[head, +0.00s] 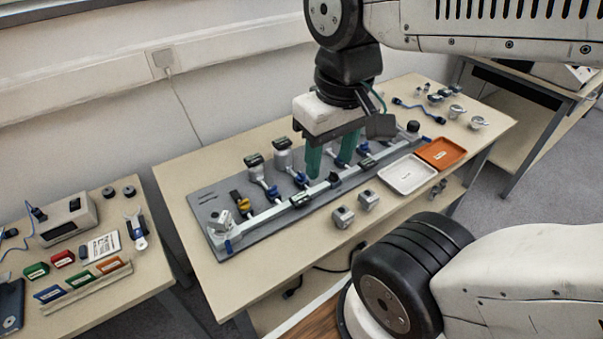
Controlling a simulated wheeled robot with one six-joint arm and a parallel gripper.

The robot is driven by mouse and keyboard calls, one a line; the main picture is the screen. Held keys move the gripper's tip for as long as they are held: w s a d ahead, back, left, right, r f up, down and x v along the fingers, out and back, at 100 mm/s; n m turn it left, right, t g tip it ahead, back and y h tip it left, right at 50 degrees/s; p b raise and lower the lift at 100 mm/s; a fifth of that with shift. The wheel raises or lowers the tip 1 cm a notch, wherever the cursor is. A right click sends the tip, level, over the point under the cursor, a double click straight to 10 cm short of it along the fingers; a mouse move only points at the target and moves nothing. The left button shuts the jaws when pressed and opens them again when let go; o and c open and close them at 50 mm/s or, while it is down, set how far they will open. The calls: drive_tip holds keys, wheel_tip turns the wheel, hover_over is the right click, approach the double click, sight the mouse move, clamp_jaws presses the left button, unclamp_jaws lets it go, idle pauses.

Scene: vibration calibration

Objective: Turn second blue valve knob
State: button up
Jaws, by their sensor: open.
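A grey board (222,240) on the middle table carries a long silver pipe with a row of valves. A blue valve knob (272,192) stands towards the left of the row. Another blue valve knob (300,180) is to its right, just left of my gripper in the picture. A further blue knob (363,148) shows right of my gripper. My gripper (330,170) points down over the row with its two green fingers apart and nothing seen between them. The fingers hide part of the row, and I cannot tell whether they touch any valve.
A yellow knob (243,204) is left of the blue ones. Two small metal blocks (343,217) lie in front of the board. A white tray (408,188) and an orange tray (461,150) stand at the right. A side table (95,310) with loose items is at the left.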

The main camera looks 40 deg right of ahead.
drive_tip(key=w+d+f+m+g+y, duration=0.25)
drive_tip(key=w+d+f+m, duration=0.3)
drive_tip(key=w+f, duration=0.35)
drive_tip(key=m+t+y, duration=0.2)
drive_tip(key=m, duration=1.1)
approach(302, 173)
drive_tip(key=f, duration=0.2)
drive_tip(key=shift+n, duration=0.25)
drive_tip(key=x, duration=0.7)
drive_tip(key=shift+a+r, duration=0.15)
drive_tip(key=shift+a, duration=0.2)
drive_tip(key=shift+c, duration=0.3)
drive_tip(key=shift+w, duration=0.1)
drive_tip(key=c, duration=0.9)
